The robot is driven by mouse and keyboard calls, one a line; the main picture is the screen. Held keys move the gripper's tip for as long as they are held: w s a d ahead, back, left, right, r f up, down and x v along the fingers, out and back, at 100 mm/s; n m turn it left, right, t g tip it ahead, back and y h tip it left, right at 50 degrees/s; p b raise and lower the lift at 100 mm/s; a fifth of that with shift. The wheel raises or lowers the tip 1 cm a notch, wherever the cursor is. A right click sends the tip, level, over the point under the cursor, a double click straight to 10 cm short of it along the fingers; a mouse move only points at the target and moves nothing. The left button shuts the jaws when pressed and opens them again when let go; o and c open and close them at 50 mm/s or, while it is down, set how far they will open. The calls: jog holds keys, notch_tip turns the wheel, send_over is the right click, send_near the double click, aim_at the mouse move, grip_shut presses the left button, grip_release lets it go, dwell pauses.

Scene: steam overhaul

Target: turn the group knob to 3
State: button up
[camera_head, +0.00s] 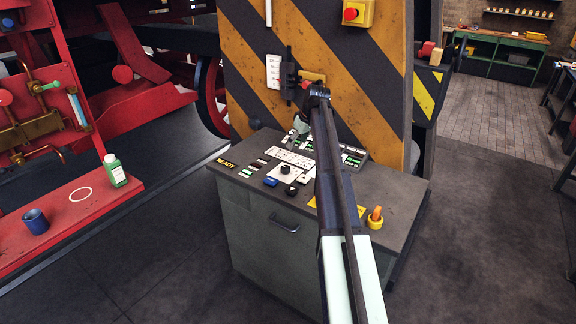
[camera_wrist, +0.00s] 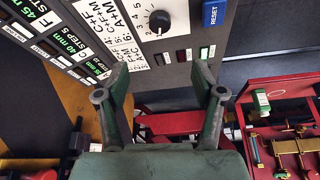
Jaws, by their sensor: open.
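The group knob is a black round knob (camera_head: 285,169) on a white plate at the front of the sloped control panel. In the wrist view the knob (camera_wrist: 159,21) is at the top centre, with a white dial of printed numbers around it; which number it points to I cannot read surely. My gripper (camera_wrist: 160,84) is open and empty, its two fingers apart below the knob in the wrist view and not touching it. In the head view my gripper (camera_head: 301,124) is over the back of the panel, small and partly hidden by my arm.
A blue RESET button (camera_wrist: 214,13) is beside the knob. A printed white card (camera_wrist: 108,30) and green displays (camera_wrist: 66,42) are on its other side. A yellow-orange switch (camera_head: 375,217) stands at the cabinet's right corner. A striped yellow-black panel (camera_head: 262,60) rises behind.

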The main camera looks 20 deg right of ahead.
aim_at(286, 167)
jog(key=p+x, duration=0.4)
jog(key=x, duration=1.1)
jog(key=shift+f+p, duration=0.35)
jog(key=shift+f, duration=0.05)
jog(key=c, duration=1.1)
